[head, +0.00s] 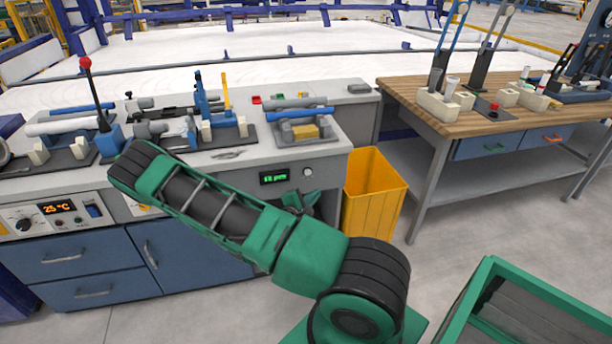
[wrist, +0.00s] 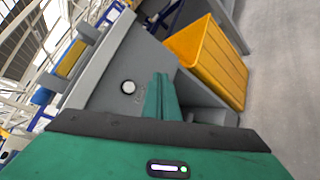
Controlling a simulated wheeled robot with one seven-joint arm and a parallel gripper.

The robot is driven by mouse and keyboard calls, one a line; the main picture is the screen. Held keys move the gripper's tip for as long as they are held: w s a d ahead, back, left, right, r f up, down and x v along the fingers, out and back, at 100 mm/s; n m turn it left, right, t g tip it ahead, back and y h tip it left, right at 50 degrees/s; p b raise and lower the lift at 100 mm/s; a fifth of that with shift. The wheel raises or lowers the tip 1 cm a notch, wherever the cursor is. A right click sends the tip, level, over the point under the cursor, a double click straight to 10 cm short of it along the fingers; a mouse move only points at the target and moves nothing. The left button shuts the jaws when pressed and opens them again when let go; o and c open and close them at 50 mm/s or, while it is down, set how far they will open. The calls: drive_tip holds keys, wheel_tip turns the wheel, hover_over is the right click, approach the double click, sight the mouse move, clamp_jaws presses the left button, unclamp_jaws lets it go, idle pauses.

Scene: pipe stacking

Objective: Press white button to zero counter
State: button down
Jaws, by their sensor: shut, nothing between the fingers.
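The white button (head: 307,171) is a small round knob on the grey front panel of the left bench, just right of the green-lit counter display (head: 274,177). The display's characters are too small to read surely. In the wrist view the white button (wrist: 128,87) shows fully, with a dark ring around it. My gripper (wrist: 160,80) is shut and empty, its green fingers just right of the button in that view and not covering it. In the head view my gripper (head: 304,199) is partly hidden behind my arm, just below the button; contact does not show.
A yellow bin (head: 373,194) stands right of the panel; it also shows in the wrist view (wrist: 212,62). Pipes and fixtures lie on the grey bench top (head: 226,156). A wooden table (head: 431,122) stands at the right. Floor between the bin and table is clear.

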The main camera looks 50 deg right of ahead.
drive_tip(key=shift+w+d, duration=0.1)
drive_tip(key=shift+w+d, duration=0.75)
drive_tip(key=shift+w, duration=0.45)
drive_tip(key=shift+w+d, duration=0.75)
drive_tip(key=shift+w, duration=0.5)
drive_tip(key=shift+w+d, duration=0.75)
drive_tip(key=shift+w, duration=0.45)
drive_tip(key=shift+w+d, duration=0.2)
drive_tip(key=shift+w, duration=0.1)
drive_tip(key=shift+w+d, duration=0.2)
drive_tip(key=shift+w, duration=0.15)
idle(0.5)
drive_tip(key=shift+s+a, duration=0.45)
drive_tip(key=shift+s, duration=0.25)
drive_tip(key=shift+s, duration=0.1)
drive_tip(key=shift+s+a, duration=0.45)
drive_tip(key=shift+s, duration=0.25)
drive_tip(key=shift+s+a, duration=0.4)
drive_tip(key=shift+s, duration=0.25)
drive_tip(key=shift+s+a, duration=0.45)
drive_tip(key=shift+s, duration=0.25)
